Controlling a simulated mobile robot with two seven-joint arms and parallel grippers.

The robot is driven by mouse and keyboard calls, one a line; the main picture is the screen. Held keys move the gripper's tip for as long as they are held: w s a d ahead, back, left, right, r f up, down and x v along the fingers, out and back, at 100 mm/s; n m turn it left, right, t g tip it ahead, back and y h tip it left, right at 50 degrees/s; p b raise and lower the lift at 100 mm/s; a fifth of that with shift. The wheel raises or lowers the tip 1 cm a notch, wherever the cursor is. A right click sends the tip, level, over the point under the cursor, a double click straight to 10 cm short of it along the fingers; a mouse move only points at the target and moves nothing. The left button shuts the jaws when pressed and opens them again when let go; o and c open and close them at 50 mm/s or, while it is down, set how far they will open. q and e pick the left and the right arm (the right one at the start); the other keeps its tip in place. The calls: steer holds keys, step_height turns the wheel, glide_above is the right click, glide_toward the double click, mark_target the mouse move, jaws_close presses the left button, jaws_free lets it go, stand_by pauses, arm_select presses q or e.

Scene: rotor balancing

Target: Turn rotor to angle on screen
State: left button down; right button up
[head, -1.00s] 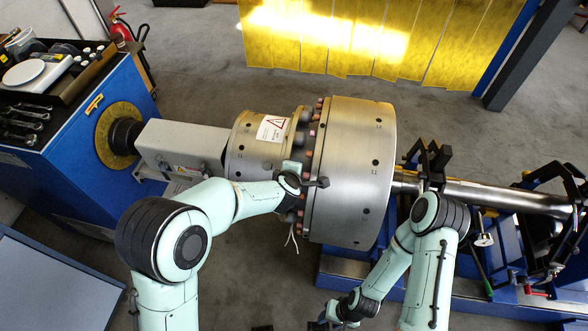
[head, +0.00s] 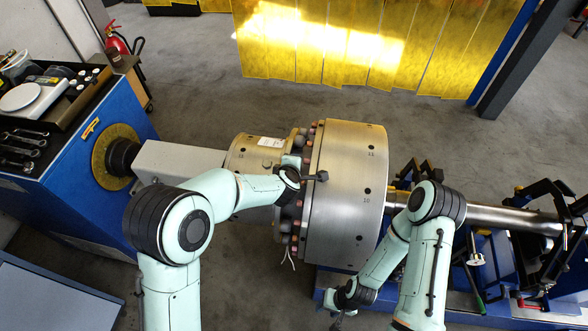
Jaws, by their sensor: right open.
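The rotor (head: 345,215) is a large steel drum lying horizontally, with dark holes in its rim. A flange ring of reddish-brown bolts (head: 287,238) runs along its left side. A narrower cylinder further left bears a white label (head: 269,142), seen at a steep slant. My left gripper (head: 321,176) is at the flange and the drum's left edge; its fingers are too small and partly hidden to show contact or opening. My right gripper (head: 338,320) is open, low in front of the rotor near the bottom edge. No readable screen is in view.
A blue drive cabinet (head: 75,165) at left carries tools and a scale. A steel shaft (head: 500,216) extends right over a blue stand (head: 520,308) with clamps. A grey panel (head: 45,290) fills the lower left. Yellow curtains (head: 350,45) hang behind; the floor between is clear.

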arm_select(q)
steer(key=shift+s+a+f, duration=0.15)
steer(key=shift+s+f, duration=0.1)
steer(key=shift+f, duration=0.55)
arm_select(e)
steer(key=shift+w, duration=0.2)
arm_select(q)
steer(key=shift+s+a, duration=0.1)
steer(key=c, duration=0.6)
jaws_free()
steer(key=shift+c, duration=0.2)
steer(key=shift+r, duration=0.1)
steer(key=shift+s+r, duration=0.15)
steer(key=shift+r, duration=0.05)
steer(key=r+p+v, duration=0.1)
steer(key=v, duration=1.2)
steer(key=shift+w, duration=0.3)
arm_select(e)
steer(key=shift+w+r, duration=0.7)
steer(key=shift+w, duration=0.05)
